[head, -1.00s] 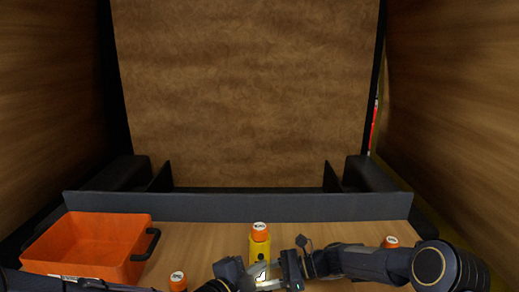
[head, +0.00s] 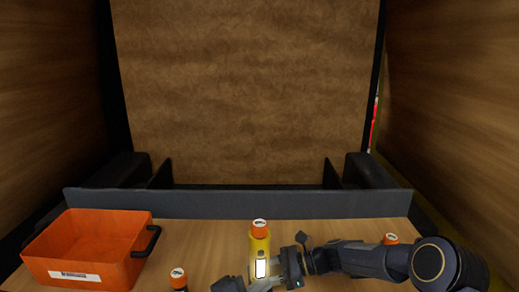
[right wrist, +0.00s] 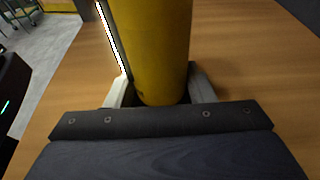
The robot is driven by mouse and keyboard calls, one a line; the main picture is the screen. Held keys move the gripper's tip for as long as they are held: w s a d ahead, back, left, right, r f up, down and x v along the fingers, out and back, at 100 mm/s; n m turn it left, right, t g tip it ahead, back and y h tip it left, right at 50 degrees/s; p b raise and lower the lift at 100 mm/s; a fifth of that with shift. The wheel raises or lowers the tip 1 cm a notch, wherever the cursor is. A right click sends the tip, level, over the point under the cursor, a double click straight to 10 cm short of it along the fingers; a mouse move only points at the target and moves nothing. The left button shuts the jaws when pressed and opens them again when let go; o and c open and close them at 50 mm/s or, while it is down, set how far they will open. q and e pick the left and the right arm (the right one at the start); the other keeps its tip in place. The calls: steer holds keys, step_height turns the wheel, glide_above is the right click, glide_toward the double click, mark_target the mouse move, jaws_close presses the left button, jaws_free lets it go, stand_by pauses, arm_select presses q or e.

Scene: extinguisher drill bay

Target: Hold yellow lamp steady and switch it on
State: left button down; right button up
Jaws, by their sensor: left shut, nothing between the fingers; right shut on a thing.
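The yellow lamp (head: 260,247) with an orange cap stands upright on the wooden table. A bright white strip glows on its front, and it also shows along the lamp's left side in the right wrist view (right wrist: 113,45). My right gripper (head: 270,282) is shut on the lamp's lower body; in the right wrist view its pale fingers sit on both sides of the yellow cylinder (right wrist: 160,50). My left gripper (head: 228,285) is shut and empty, low at the bottom edge, left of the lamp and apart from it.
An orange crate (head: 140,222) with a black handle stands at the left. A dark orange-capped item (head: 178,276) stands at the front, left of the lamp. Another orange cap (head: 391,238) shows behind my right arm. A dark ledge (head: 240,202) closes the table's back.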

steer(key=o, duration=1)
steer(key=shift+d, duration=0.15)
